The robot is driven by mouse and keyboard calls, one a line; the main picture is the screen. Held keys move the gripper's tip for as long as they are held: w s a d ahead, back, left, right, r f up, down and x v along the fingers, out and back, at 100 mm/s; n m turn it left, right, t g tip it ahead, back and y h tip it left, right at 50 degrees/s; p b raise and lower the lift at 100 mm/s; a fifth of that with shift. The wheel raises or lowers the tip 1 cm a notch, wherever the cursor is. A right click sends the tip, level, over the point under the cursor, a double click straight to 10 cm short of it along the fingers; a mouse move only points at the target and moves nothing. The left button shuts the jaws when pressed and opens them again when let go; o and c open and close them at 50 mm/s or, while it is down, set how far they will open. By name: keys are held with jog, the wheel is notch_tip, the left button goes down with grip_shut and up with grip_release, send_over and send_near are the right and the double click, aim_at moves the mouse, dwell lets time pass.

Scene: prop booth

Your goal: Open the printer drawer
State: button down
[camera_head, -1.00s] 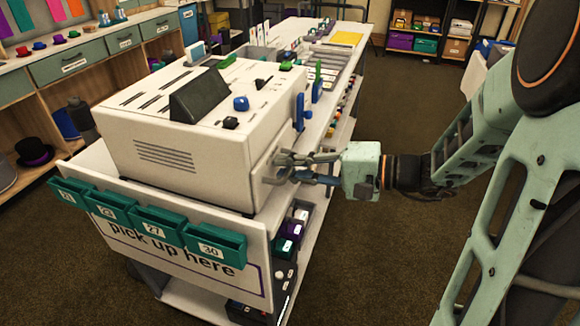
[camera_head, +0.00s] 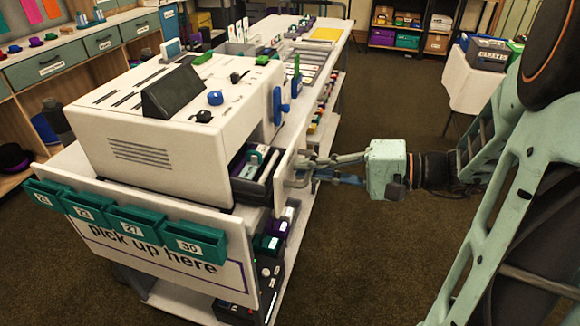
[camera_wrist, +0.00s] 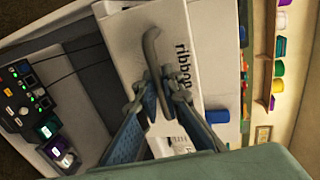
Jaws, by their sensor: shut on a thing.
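The white printer (camera_head: 140,125) sits on the long cart, with a dark sloped panel and a blue knob on top. Its drawer (camera_head: 284,178) stands partly out of the printer's right side, and small items show inside. My gripper (camera_head: 302,170) is at the outer face of the drawer front. In the wrist view my gripper (camera_wrist: 160,85) is shut on the grey curved drawer handle (camera_wrist: 152,48). The white drawer front (camera_wrist: 200,35) behind it reads "ribbon". The fingers hide part of the handle.
Teal bins (camera_head: 194,241) hang on the cart's front panel. Small boxes (camera_head: 268,243) sit on a lower shelf under the drawer. A white-covered table (camera_head: 470,85) with boxes stands at the back right. Open carpet (camera_head: 370,260) lies right of the cart.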

jog(key=v, duration=0.2)
jog(key=f+v, duration=0.1)
jog(key=v, duration=0.2)
jog(key=shift+s+d, duration=0.1)
jog(key=shift+d, duration=0.35)
jog(key=c, duration=2.3)
grip_release()
jog(key=v, duration=1.2)
